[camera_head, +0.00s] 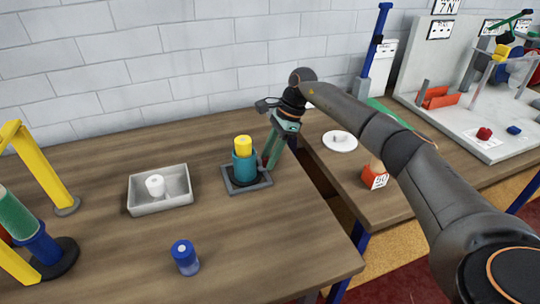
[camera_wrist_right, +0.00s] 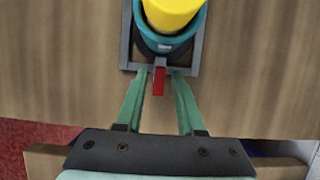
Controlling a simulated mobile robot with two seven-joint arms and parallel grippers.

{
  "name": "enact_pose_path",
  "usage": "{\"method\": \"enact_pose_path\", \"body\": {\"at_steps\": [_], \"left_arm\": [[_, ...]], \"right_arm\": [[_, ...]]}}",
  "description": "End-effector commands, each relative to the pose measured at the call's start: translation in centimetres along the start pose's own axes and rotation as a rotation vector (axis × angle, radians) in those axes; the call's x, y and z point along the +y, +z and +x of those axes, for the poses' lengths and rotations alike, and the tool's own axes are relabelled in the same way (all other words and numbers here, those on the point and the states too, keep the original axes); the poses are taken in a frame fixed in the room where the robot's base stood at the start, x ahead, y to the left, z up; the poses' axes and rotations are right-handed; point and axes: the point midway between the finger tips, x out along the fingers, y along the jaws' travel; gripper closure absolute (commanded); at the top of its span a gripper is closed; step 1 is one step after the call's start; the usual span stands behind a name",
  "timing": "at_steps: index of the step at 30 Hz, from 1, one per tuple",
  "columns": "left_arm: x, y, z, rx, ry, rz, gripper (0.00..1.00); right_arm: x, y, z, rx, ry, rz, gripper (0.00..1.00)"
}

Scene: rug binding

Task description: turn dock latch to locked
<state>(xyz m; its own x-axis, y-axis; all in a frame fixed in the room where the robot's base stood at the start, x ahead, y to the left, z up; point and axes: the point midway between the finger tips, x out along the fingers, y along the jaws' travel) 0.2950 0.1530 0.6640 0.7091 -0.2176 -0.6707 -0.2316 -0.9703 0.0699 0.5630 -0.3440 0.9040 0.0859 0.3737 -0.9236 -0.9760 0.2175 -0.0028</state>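The dock is a grey square frame (camera_head: 246,188) on the wooden table, holding a teal cylinder (camera_head: 243,166) with a yellow top (camera_head: 243,145). In the right wrist view the dock frame (camera_wrist_right: 196,58) is at the top, and the red latch lever (camera_wrist_right: 159,81) sticks out from its near edge towards my gripper. My right gripper (camera_head: 268,158) is beside the dock's right side in the head view. In the wrist view its two green fingers (camera_wrist_right: 158,86) are apart, one on each side of the latch, with gaps visible. The latch is hidden in the head view. My left gripper is out of view.
A grey tray (camera_head: 134,202) with a white item (camera_head: 155,185) stands left of the dock. A blue-capped jar (camera_head: 185,258) stands in front. A yellow frame (camera_head: 42,165) is at far left. Across a gap, another table bears a white plate (camera_head: 340,147) and an orange block (camera_head: 375,179).

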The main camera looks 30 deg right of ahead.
Motion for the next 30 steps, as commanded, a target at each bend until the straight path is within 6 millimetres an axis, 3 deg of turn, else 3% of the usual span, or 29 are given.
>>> {"method": "enact_pose_path", "body": {"at_steps": [13,24,30], "left_arm": [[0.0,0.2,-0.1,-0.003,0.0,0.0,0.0],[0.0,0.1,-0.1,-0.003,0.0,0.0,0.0],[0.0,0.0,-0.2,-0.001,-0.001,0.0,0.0]], "right_arm": [[0.0,-0.1,-0.8,0.001,0.0,0.003,0.53],[-0.1,0.0,-8.3,0.0,-0.003,0.002,0.53],[0.0,0.0,-11.4,0.0,-0.001,0.003,0.53]]}}
